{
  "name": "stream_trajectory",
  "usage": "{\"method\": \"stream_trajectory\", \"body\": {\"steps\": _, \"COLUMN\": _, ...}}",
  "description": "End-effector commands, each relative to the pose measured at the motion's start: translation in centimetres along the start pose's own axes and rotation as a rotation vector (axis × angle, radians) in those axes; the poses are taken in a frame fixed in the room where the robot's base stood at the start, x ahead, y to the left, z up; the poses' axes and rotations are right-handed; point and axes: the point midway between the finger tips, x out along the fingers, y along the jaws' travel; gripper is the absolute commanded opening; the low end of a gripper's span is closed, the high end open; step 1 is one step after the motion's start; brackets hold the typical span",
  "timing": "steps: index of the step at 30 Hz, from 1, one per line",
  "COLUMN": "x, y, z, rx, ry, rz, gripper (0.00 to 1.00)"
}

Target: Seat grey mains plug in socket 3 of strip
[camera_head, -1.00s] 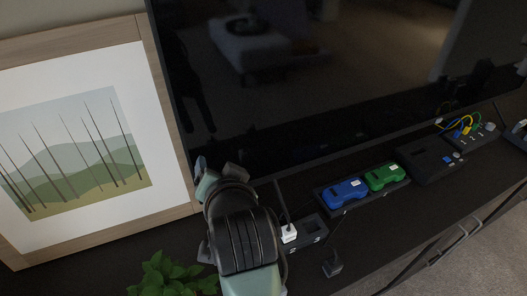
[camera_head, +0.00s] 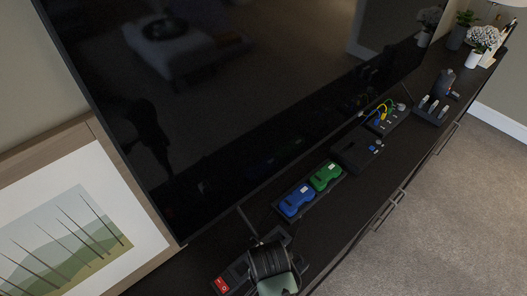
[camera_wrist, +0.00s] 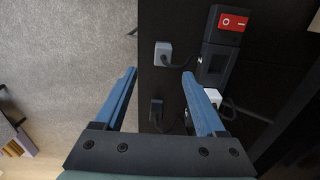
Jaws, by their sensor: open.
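The power strip (camera_head: 240,272) lies at the bottom of the head view, partly covered by my arm; its red switch (camera_head: 221,284) shows. In the wrist view the strip (camera_wrist: 215,62) runs down the right side, with the red switch (camera_wrist: 232,21) at its top end. The grey plug (camera_wrist: 163,53) lies on the dark surface left of the strip, its cable running right. My gripper (camera_wrist: 159,74) is open and empty, fingers apart, the grey plug showing beyond the gap between them. A white plug (camera_wrist: 236,98) is at the strip, partly behind the right finger. Socket 3 cannot be made out.
A black plug (camera_wrist: 156,108) shows between the fingers. Blue (camera_head: 296,201) and green (camera_head: 325,176) devices sit in a tray further along the cabinet. The TV screen (camera_head: 200,110) rises behind the strip. The cabinet's front edge drops to carpet (camera_wrist: 70,60).

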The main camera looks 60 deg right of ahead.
Motion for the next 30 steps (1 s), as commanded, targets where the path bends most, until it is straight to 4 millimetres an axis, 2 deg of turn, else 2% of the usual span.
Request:
{"method": "stream_trajectory", "body": {"steps": 3, "x": 2.1, "y": 0.0, "z": 0.0, "rx": -0.001, "ry": -0.001, "rz": 0.001, "gripper": 0.72}}
{"method": "stream_trajectory", "body": {"steps": 11, "x": 4.0, "y": -0.2, "z": 0.1, "rx": -0.003, "ry": 0.001, "rz": -0.002, "gripper": 0.72}}
{"method": "stream_trajectory", "body": {"steps": 20, "x": 7.9, "y": -0.5, "z": 0.4, "rx": -0.003, "ry": 0.001, "rz": -0.002, "gripper": 0.72}}
{"method": "stream_trajectory", "body": {"steps": 24, "x": 8.6, "y": -0.5, "z": 0.4, "rx": -0.004, "ry": 0.001, "rz": -0.003, "gripper": 0.72}}
{"method": "stream_trajectory", "body": {"steps": 30, "x": 8.6, "y": -0.5, "z": 0.4, "rx": -0.004, "ry": 0.002, "rz": -0.004, "gripper": 0.72}}
